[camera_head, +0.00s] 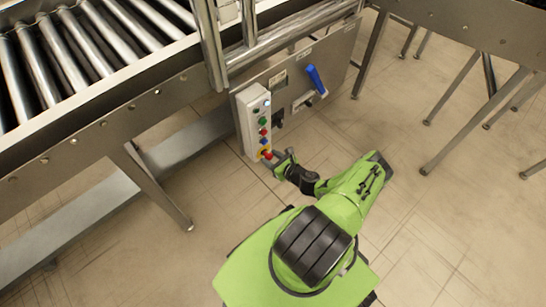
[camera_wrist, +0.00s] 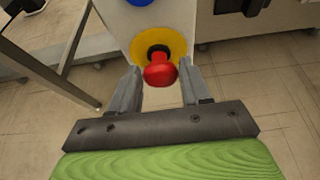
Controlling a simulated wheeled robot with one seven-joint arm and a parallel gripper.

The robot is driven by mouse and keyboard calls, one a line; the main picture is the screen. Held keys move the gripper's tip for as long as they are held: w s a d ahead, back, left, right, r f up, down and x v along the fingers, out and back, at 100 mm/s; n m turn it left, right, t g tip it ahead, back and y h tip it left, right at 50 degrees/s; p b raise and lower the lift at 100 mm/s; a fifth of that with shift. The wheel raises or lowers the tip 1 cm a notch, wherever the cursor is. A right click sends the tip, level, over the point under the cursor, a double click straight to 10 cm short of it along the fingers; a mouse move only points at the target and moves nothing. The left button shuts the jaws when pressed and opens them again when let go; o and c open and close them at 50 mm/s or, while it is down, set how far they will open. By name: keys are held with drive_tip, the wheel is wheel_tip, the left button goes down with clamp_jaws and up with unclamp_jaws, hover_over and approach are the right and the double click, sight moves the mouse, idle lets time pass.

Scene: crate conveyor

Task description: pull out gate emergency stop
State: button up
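The gate emergency stop is a red mushroom button (camera_wrist: 160,70) on a yellow round plate (camera_wrist: 174,44), at the bottom of a pale control box (camera_head: 247,118). In the head view the button (camera_head: 267,155) shows small, right at the tip of my arm. My gripper (camera_wrist: 160,92) is open, with one finger on each side of the button and a little below it in the wrist view.
Above the emergency stop, the box carries several coloured buttons, including a green one (camera_head: 263,121). A blue handle (camera_head: 315,78) is on the panel to the right. The roller conveyor (camera_head: 70,60) fills the upper left, with a support leg (camera_head: 150,185) below.

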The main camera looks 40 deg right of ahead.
drive_tip(key=shift+o, duration=1.2)
drive_tip(key=p+v, duration=0.4)
drive_tip(key=v, duration=1.1)
drive_tip(key=shift+s, duration=0.35)
drive_tip(key=shift+p, duration=0.3)
